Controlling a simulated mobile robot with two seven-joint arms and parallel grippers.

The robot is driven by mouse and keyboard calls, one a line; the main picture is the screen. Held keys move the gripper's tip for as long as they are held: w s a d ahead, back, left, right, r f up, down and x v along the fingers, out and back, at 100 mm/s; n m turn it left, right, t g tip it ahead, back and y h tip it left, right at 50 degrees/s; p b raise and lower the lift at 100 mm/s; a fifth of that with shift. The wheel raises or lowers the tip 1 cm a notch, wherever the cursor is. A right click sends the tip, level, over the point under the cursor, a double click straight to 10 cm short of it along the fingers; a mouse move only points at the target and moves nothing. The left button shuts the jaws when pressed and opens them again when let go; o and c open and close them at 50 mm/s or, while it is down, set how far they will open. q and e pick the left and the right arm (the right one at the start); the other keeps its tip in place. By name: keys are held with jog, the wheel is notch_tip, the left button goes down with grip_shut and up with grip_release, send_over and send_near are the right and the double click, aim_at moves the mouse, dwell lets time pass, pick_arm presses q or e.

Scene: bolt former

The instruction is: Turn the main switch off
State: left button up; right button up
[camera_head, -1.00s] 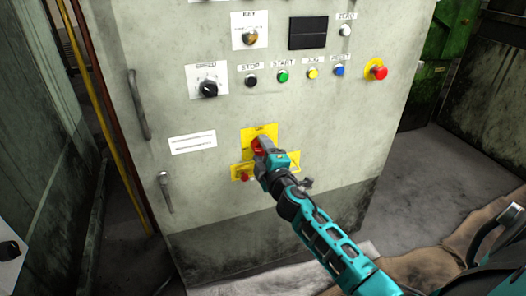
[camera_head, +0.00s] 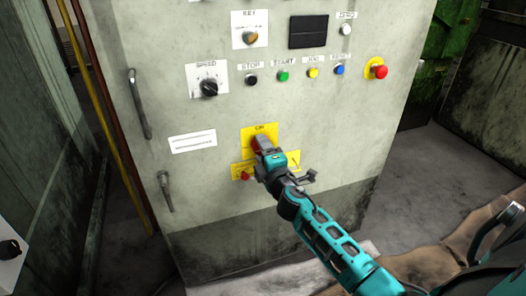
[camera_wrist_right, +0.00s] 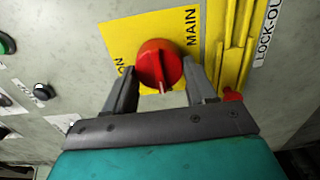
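The main switch is a red rotary knob (camera_wrist_right: 158,64) on a yellow plate (camera_wrist_right: 118,40) marked MAIN and ON. In the head view the knob (camera_head: 256,144) is partly hidden by my right gripper (camera_head: 262,147), which is at the cabinet front. In the right wrist view my right gripper (camera_wrist_right: 160,84) has its fingers apart, one on each side of the knob. Small gaps seem to show between fingers and knob; contact cannot be told. The knob's raised ridge runs roughly up and down in that view. My left gripper is not in view.
The grey cabinet (camera_head: 225,205) has a red emergency button (camera_head: 380,72), a row of coloured buttons and a speed dial (camera_head: 208,87) above. A yellow lock-out hasp (camera_wrist_right: 236,50) sits close beside the right finger. Cabinet handles (camera_head: 139,103) are at the left.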

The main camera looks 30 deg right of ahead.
jog(key=o, duration=0.4)
jog(key=v, duration=1.3)
jog(key=shift+d, duration=0.1)
